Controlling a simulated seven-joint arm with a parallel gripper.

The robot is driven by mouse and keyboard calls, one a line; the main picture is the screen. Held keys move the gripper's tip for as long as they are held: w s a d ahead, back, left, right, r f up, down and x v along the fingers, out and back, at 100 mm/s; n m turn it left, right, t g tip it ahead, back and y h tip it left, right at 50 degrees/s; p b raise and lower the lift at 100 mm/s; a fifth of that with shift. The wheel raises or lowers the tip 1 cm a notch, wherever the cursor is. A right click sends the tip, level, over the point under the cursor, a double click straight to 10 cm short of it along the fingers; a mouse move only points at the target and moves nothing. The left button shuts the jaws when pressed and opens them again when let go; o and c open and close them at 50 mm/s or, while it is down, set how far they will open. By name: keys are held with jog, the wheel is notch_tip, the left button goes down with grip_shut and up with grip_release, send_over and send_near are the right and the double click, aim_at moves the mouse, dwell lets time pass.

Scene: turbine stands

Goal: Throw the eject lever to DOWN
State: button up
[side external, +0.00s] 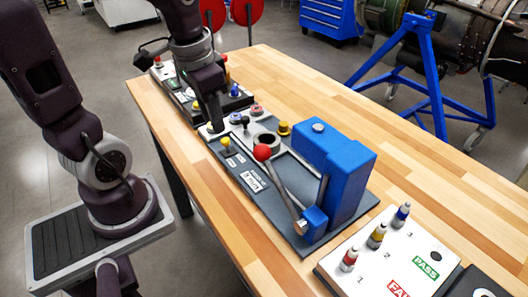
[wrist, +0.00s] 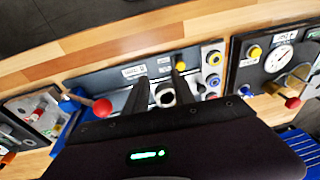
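A long lever with a red ball knob (side external: 263,152) rises from a small blue block (side external: 315,220) on the dark plate; its shaft leans back from the block. The red knob also shows in the wrist view (wrist: 102,108), left of my fingers. A short stick with a yellow knob (side external: 226,142) stands near the plate's front edge by small labels. I cannot read which lever is marked eject. My gripper (wrist: 158,80) is open and empty, its fingers apart above the plate near the grey round socket (wrist: 165,95). In the side view its tip (side external: 214,122) is behind the yellow knob.
A tall blue housing (side external: 350,180) stands beside the long lever. Coloured buttons (wrist: 213,58) line the plate's end. A gauge panel (wrist: 270,60) lies beyond them. A white PASS/FAIL board (side external: 390,255) with several small bottles is at the near end. The table's right side is clear.

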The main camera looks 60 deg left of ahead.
jog(key=s+d+r+t+h, duration=0.1)
jog(key=s+d+r+t, duration=0.2)
jog(key=s+d+r, duration=0.4)
jog(key=shift+s+d+t, duration=0.2)
jog(key=shift+d+t, duration=0.2)
jog(key=shift+d, duration=0.35)
jog(key=shift+w+a, duration=0.1)
jog(key=shift+a, duration=0.05)
grip_shut()
jog(key=w+a+r+m+t+y, duration=0.2)
jog(key=w+a+m+t+y, duration=0.1)
jog(key=w+a+m, duration=0.65)
jog(key=w+a+r+m+t+y, duration=0.15)
jog(key=w+a+m, duration=0.35)
jog(key=a, duration=0.7)
jog(key=s+f+m+g+h, duration=0.6)
jog(key=s+f+m+h, duration=0.1)
jog(key=s+f+m, duration=0.5)
jog(key=shift+s+d+f+m, duration=0.15)
jog(key=shift+d+f+m, duration=0.3)
jog(key=shift+f+m, duration=0.2)
